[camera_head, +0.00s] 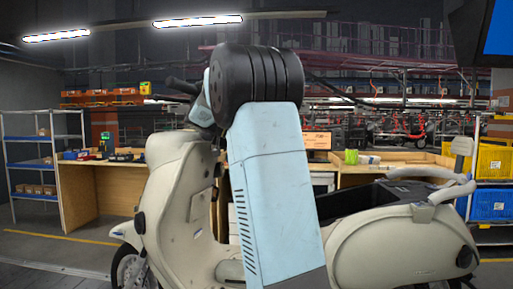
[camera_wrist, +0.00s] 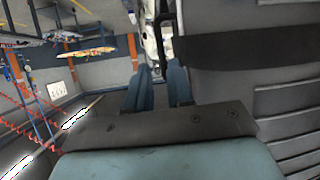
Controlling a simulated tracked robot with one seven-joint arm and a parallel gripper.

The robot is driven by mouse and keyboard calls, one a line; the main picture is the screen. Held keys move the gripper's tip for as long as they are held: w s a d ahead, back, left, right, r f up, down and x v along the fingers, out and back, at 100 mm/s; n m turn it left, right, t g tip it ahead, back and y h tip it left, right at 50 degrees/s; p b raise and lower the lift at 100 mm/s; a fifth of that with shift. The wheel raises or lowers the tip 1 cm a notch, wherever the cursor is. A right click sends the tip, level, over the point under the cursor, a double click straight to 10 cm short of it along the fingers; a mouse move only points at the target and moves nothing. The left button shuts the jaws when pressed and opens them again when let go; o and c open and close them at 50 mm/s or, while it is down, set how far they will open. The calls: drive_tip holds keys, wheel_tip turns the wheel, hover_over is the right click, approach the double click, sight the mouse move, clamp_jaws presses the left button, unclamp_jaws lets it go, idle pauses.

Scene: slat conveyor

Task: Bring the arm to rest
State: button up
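My gripper (camera_wrist: 160,75) shows in the wrist view as two blue fingers with a clear gap between them. It is open, and nothing is held between the fingers. Past the fingertips are a pale upright shape and the room, turned on its side. In the head view my light blue arm link and black joint fill the middle, and the gripper itself cannot be made out there.
A cream scooter (camera_head: 180,190) stands close in front, partly hidden by my arm; its black seat area (camera_head: 345,200) is at right. Behind are a wooden workbench (camera_head: 80,195), a blue-shelved rack (camera_head: 30,140) at left, and yellow (camera_head: 492,162) and blue (camera_head: 490,203) crates at right.

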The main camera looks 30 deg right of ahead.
drive_tip(key=s+a+f+n+t+y, duration=0.5)
drive_tip(key=s+a+f+n, duration=0.4)
drive_tip(key=s+a+n, duration=0.3)
drive_tip(key=s+a+f+n+t+y, duration=0.6)
drive_tip(key=s+a+f+n+t, duration=0.1)
drive_tip(key=s+a+n, duration=0.5)
drive_tip(key=shift+s+a+f, duration=0.35)
drive_tip(key=shift+a+f, duration=0.2)
drive_tip(key=shift+f, duration=0.35)
